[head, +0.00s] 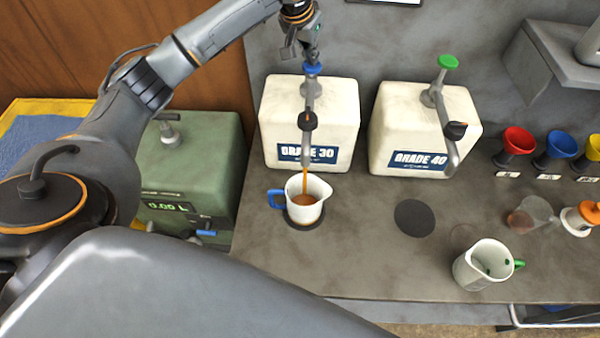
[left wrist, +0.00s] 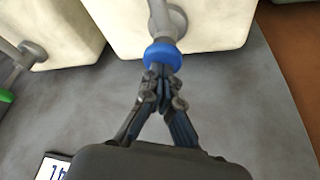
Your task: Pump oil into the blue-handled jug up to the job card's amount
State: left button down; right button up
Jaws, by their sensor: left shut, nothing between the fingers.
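The white jug with a blue handle (head: 276,199) stands upright on the bench under the spout of the GRADE 30 pump tank (head: 338,115). An orange-brown stream of oil (head: 305,179) runs from the spout into it, and brown oil shows inside. My left gripper (head: 313,58) is shut and empty, its fingertips at the top of the tank's blue pump knob (head: 313,69). The left wrist view shows the closed fingertips (left wrist: 163,72) against the blue knob (left wrist: 162,56). My right gripper is not in view. No full job card is readable.
The GRADE 40 tank (head: 425,128) with a green knob stands to the right, before an empty dark round pad (head: 412,218). A green-handled jug (head: 484,264) and coloured funnels (head: 518,142) are further right. A green unit (head: 190,165) with a small display stands left.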

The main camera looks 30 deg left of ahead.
pick_arm(q)
jog(key=shift+f, duration=0.5)
jog(key=shift+r, duration=0.1)
jog(key=shift+r+p, duration=0.75)
jog(key=shift+r, duration=2.4)
jog(key=shift+f, duration=0.1)
jog(key=shift+f, duration=0.5)
jog(key=shift+f+b, duration=0.5)
jog(key=shift+f, duration=2.15)
